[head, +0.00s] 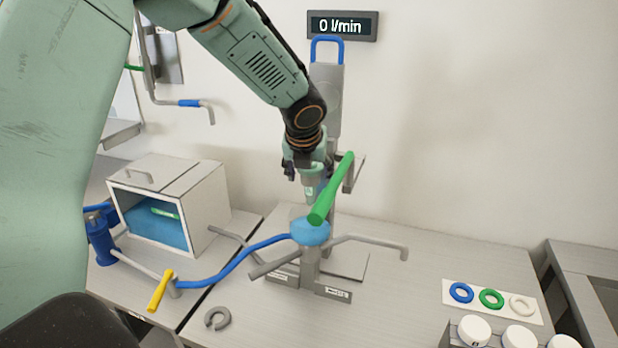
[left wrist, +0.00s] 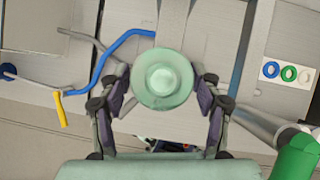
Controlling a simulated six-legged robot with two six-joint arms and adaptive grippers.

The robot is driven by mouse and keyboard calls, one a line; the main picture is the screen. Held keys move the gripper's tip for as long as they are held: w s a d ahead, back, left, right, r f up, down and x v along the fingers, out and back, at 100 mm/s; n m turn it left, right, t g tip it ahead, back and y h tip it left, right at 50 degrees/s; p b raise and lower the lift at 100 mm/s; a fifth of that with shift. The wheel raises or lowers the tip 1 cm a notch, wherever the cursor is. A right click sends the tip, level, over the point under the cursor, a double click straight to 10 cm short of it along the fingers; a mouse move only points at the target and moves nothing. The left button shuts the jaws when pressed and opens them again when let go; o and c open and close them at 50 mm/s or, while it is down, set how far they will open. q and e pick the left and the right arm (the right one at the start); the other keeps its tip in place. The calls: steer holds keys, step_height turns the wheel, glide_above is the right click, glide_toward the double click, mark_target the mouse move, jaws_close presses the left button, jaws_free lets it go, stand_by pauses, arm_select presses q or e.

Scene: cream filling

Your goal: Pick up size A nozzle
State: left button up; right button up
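My left gripper (head: 307,176) points down above the blue-topped stand (head: 311,232). In the left wrist view its two fingers (left wrist: 163,88) lie against both sides of a pale green round piece (left wrist: 163,76), which looks held between them. That piece also shows below the fingers in the head view (head: 309,188) and may be a nozzle; I cannot read a size on it. White round pieces (head: 474,330) stand at the lower right, partly cut off, their marks too small to read. My right gripper is not in view.
A green handle (head: 332,188) stands close beside the left gripper. Blue (head: 461,292), green (head: 491,299) and white (head: 521,306) rings lie on a white card. An open box (head: 207,195) stands left.

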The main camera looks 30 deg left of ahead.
arm_select(q)
steer(key=shift+w+d+f, duration=0.1)
steer(key=shift+w+d, duration=0.05)
steer(key=shift+w, duration=0.15)
steer(key=shift+c, duration=1.4)
steer(key=shift+a+f, duration=0.1)
steer(key=shift+a, duration=0.1)
steer(key=c, duration=0.3)
steer(key=shift+s, duration=0.15)
steer(key=c, duration=0.3)
steer(key=shift+c, duration=0.8)
steer(key=shift+d, duration=0.1)
